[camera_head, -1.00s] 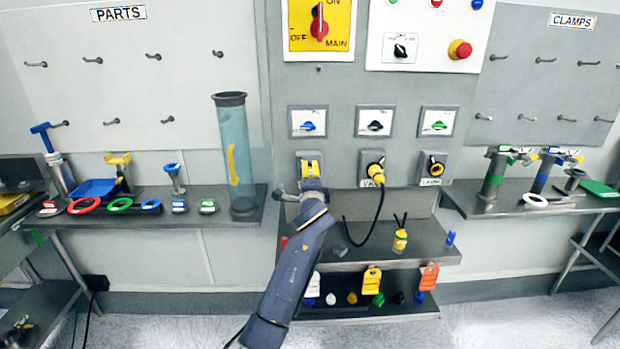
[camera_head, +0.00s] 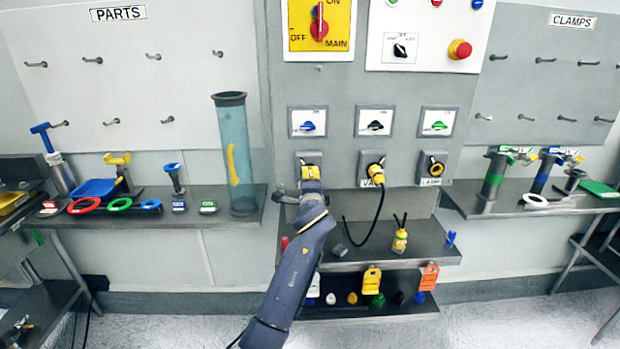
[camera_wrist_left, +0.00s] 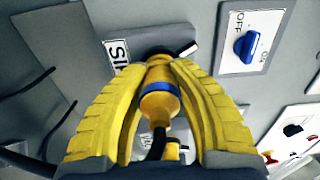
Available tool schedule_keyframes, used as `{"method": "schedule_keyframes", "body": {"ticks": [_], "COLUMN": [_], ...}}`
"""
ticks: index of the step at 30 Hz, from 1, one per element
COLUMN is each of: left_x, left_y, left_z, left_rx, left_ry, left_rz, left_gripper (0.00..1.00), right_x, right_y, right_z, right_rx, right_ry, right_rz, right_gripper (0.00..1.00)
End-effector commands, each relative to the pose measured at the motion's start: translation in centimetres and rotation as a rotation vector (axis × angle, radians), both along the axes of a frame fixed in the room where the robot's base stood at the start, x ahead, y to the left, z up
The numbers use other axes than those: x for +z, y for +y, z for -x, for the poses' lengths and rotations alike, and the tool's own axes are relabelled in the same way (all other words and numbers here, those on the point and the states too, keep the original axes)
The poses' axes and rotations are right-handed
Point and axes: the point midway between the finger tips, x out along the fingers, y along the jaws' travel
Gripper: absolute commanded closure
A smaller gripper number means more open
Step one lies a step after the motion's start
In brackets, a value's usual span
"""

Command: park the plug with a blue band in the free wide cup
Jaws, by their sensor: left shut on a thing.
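The plug with a blue band (camera_wrist_left: 159,104) is yellow, with a dark cable, and lies between the yellow fingers of my left gripper in the left wrist view. My left gripper (camera_head: 311,174) is shut on it at the leftmost socket of the middle panel. The plug's front end meets a dark socket ring in the left wrist view; how deep it sits is hidden. In the head view my arm and fingers hide the plug. I cannot make out a free wide cup for certain on the shelf below (camera_head: 420,254). My right gripper is not in view.
Another yellow plug (camera_head: 376,173) with a hanging black cable sits in the middle socket. A yellow item (camera_head: 400,240) with dark prongs stands on the shelf, near a small grey block (camera_head: 340,250). A lower shelf holds colored tags and knobs. A clear tube (camera_head: 236,155) stands left.

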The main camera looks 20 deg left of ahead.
Motion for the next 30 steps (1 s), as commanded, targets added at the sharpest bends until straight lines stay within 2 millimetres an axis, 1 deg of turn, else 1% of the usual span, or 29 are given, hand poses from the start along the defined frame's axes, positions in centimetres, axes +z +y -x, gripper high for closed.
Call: {"method": "schedule_keyframes", "body": {"ticks": [30], "left_x": [0.1], "left_y": [-1.2], "left_z": [3.2], "left_rx": [-0.001], "left_ry": [-0.003], "left_rz": [0.001], "left_gripper": [1.0], "right_x": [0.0], "right_y": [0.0], "right_z": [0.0], "right_rx": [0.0], "right_ry": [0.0], "right_rz": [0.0], "right_gripper": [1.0]}}
